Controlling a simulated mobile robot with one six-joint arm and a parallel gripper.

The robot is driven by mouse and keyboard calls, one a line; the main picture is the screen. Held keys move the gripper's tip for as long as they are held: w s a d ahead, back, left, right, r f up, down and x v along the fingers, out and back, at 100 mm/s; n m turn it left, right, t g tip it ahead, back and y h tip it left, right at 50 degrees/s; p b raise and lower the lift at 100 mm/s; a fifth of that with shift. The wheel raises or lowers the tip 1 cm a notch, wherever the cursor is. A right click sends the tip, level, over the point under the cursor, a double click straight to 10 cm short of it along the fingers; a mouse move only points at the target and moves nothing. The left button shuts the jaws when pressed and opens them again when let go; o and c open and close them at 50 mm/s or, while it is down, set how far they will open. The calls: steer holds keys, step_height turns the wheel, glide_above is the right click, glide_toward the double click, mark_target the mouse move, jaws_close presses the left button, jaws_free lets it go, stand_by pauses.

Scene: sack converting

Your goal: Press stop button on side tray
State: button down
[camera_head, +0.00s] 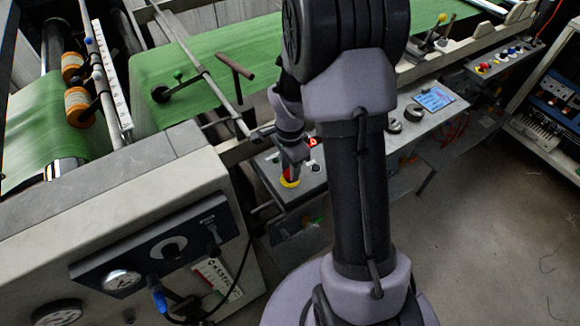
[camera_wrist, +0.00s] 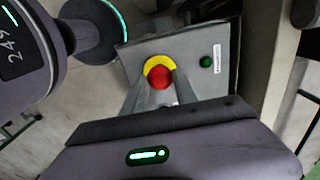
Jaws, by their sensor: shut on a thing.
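The side tray (camera_head: 338,150) is a grey panel along the machine's front, partly hidden behind my arm in the head view. Its near end shows in the wrist view (camera_wrist: 205,86). The stop button (camera_wrist: 159,77) is a red mushroom head on a yellow ring. In the head view the yellow ring (camera_head: 290,184) shows under my gripper (camera_head: 291,174), and the red head is mostly hidden. In the wrist view my gripper (camera_wrist: 161,82) has one finger on each side of the red head, shut on it. Whether the button is pushed in cannot be told.
A green button (camera_wrist: 207,62) and a white label (camera_wrist: 217,58) sit right of the stop button. Black knobs (camera_head: 413,113) and a blue display (camera_head: 434,98) are farther along the tray. A grey cabinet (camera_head: 110,220) stands at left. Open floor (camera_head: 500,240) lies at right.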

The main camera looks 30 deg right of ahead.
steer(key=shift+f+b, duration=0.6)
steer(key=c, duration=0.9)
jaws_free()
steer(key=shift+r, duration=0.1)
steer(key=shift+c, duration=0.2)
steer(key=shift+r, duration=0.1)
step_height(320, 180, up, 17)
steer(key=p, duration=0.6)
steer(key=shift+r, duration=0.1)
